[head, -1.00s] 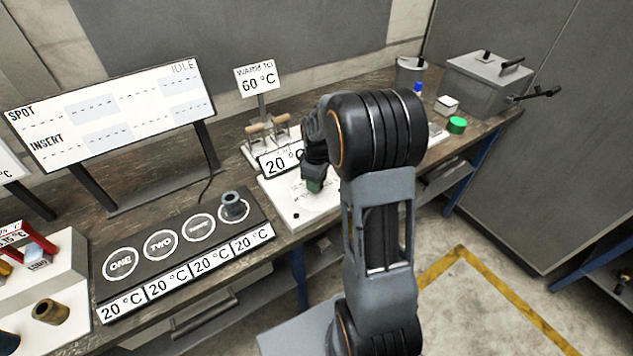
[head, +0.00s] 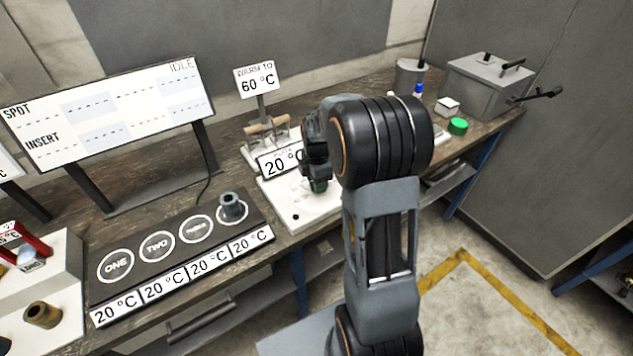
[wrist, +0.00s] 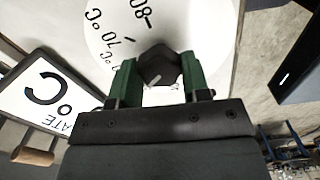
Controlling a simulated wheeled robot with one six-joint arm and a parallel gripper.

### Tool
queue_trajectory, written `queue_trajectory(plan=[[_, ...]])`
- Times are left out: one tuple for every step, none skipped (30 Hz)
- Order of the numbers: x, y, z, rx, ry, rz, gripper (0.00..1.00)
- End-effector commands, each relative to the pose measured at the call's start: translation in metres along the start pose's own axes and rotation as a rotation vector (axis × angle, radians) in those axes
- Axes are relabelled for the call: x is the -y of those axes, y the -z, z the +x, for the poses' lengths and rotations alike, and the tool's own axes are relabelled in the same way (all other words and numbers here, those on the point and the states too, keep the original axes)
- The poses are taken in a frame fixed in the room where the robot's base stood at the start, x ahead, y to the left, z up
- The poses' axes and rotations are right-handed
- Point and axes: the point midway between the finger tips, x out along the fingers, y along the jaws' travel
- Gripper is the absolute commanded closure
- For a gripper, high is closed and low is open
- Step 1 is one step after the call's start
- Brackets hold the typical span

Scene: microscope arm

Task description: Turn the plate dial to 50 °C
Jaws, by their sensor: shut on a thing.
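The plate dial (wrist: 158,68) is a dark knob with a pale pointer line, on a white round scale (wrist: 110,25) where 70 °C and 80 can be read. My gripper (wrist: 157,80) is shut on the knob, with a green finger on each side. In the head view my gripper (head: 318,184) is over the white plate unit (head: 295,215), and my arm hides part of it. The plate's display (head: 278,161) shows 20 and is partly covered. The scale's 50 mark cannot be made out.
A sign (head: 257,78) reads warm to 60 °C. Left of the plate unit is a black block (head: 170,290) with marked circles and 20 °C labels, holding a grey cup (head: 232,207). A board (head: 110,110) reading IDLE stands behind. A green lid (head: 457,126) lies at the right.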

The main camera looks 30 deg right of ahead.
Motion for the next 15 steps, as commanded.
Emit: queue_trajectory(plan=[[-0.0004,0.0002,-0.0001,0.0,-0.002,-0.024,0.81],[-0.0004,0.0002,-0.0002,0.0,-0.002,-0.04,0.81],[-0.0004,0.0002,-0.0002,0.0,-0.002,-0.057,0.81],[-0.0004,0.0002,-0.0002,0.0,-0.002,-0.07,0.81],[-0.0004,0.0002,-0.0003,0.0,-0.002,-0.08,0.81],[-0.0004,0.0002,-0.0003,0.0,-0.002,-0.094,0.81],[-0.0004,0.0002,-0.0003,0.0,-0.002,-0.103,0.81],[-0.0004,0.0002,-0.0004,0.0,-0.002,-0.111,0.81],[-0.0004,0.0002,-0.0004,0.0,-0.002,-0.12,0.81],[-0.0004,0.0002,-0.0004,0.0,-0.002,-0.127,0.81],[-0.0004,0.0002,-0.0004,0.0,-0.002,-0.132,0.81],[-0.0004,0.0002,-0.0005,0.0,-0.002,-0.137,0.81],[-0.0004,0.0002,-0.0005,0.0,-0.002,-0.14,0.81],[-0.0004,0.0002,-0.0005,0.0,-0.002,-0.143,0.81],[-0.0004,0.0002,-0.0006,0.0,-0.002,-0.146,0.81]])
